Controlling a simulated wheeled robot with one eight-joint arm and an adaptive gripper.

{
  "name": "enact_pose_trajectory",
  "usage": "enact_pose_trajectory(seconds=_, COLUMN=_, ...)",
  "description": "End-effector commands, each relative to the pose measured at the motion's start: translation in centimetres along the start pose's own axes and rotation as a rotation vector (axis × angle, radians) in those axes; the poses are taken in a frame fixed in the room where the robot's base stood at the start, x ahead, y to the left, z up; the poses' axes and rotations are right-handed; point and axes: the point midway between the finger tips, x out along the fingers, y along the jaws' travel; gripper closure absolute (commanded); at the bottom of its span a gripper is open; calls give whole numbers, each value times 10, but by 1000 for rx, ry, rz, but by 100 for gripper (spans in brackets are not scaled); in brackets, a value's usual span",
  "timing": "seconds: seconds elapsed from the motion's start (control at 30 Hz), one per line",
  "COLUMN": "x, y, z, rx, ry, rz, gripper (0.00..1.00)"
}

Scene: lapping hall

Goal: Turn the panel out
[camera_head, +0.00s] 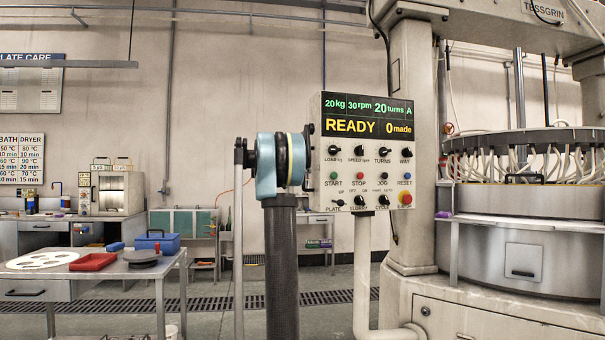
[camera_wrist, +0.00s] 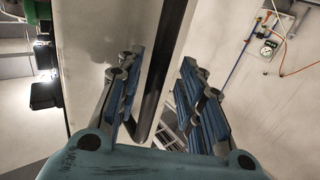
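The control panel (camera_head: 342,196) hangs on a pale post in the middle of the head view, its lit face showing READY and rows of knobs toward me. In the wrist view, a pale flat surface (camera_wrist: 98,35), which looks like the panel's side, fills the left. A dark bent bar (camera_wrist: 168,55), apparently the panel's handle, runs down beside it. My gripper (camera_wrist: 163,98) is open, with one blue-padded finger on each side of the bar in the picture. I cannot tell whether either finger touches it. In the head view my arm hides the gripper.
The lapping machine (camera_head: 480,262) stands to the right of the panel. A table (camera_head: 120,270) with a red tray (camera_head: 93,262) and a blue box (camera_head: 157,243) stands at the left. Open floor lies between. An air gauge (camera_wrist: 268,48) hangs on the wall.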

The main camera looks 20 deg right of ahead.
Motion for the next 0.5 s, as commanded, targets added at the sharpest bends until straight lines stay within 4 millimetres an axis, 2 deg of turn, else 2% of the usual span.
enact_pose_trajectory(seconds=0.5, x=-91, y=-1, z=1, rx=-1, ry=0, rz=-6, gripper=65)
